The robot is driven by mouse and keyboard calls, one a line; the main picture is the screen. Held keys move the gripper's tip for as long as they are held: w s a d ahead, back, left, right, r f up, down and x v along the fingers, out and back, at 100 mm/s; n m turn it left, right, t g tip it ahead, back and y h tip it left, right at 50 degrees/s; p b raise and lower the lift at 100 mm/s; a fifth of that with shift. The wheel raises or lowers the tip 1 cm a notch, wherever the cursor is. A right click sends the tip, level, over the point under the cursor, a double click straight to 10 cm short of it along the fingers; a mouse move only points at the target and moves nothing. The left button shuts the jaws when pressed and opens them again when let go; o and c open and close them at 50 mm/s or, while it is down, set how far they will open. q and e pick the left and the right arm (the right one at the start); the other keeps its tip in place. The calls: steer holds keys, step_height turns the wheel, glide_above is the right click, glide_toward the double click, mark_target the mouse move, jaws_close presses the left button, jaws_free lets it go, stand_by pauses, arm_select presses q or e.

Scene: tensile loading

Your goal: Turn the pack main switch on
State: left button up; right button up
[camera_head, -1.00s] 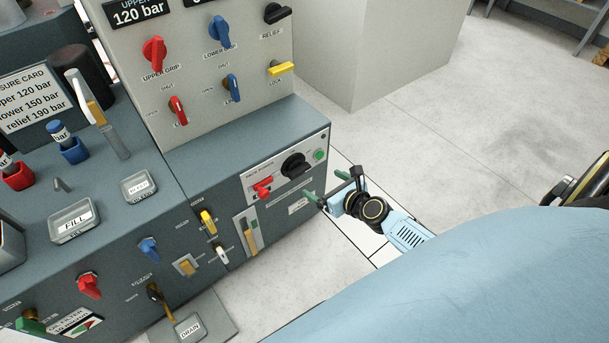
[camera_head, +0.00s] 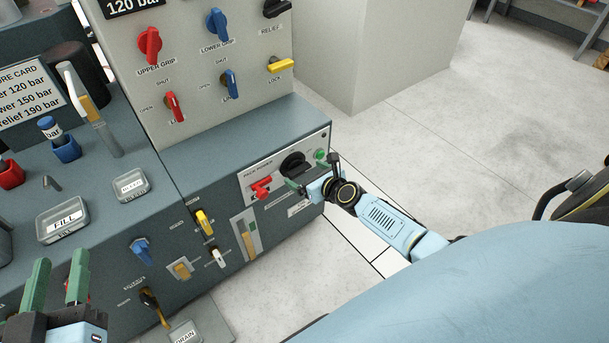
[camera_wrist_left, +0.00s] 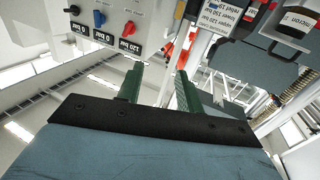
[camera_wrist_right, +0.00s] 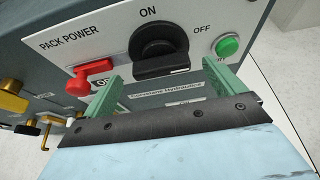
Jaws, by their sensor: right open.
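The pack main switch is a black rotary knob (camera_head: 293,163) on the white PACK POWER panel; it also shows in the right wrist view (camera_wrist_right: 158,42). ON is printed above it and OFF to its upper right. Its thick grip bar faces me at the knob's lower side. My right gripper (camera_head: 308,176) is open in front of the panel, below and right of the knob in the head view. In the right wrist view its green fingers (camera_wrist_right: 168,88) stand either side of the knob's lower part; contact cannot be told. My left gripper (camera_head: 58,283) is open and empty at lower left.
A red lever (camera_wrist_right: 90,78) sits just left of the knob, close to one right finger. A green button (camera_wrist_right: 228,46) sits to its right. Yellow and white valve handles (camera_head: 204,222) are lower left on the cabinet (camera_head: 285,232).

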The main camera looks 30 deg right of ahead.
arm_select(q)
steer(key=shift+s+d+r+t+h+b, duration=0.2)
steer(key=shift+r+t, duration=0.4)
steer(key=shift+r, duration=0.4)
steer(key=shift+s+d+r+t+h+b, duration=0.15)
steer(key=shift+r+t+h, duration=0.15)
steer(key=shift+r+t, duration=0.5)
arm_select(e)
steer(key=shift+x, duration=0.8)
arm_select(q)
steer(key=shift+w+r, duration=0.1)
steer(key=shift+r, duration=0.05)
arm_select(e)
steer(key=c, duration=1)
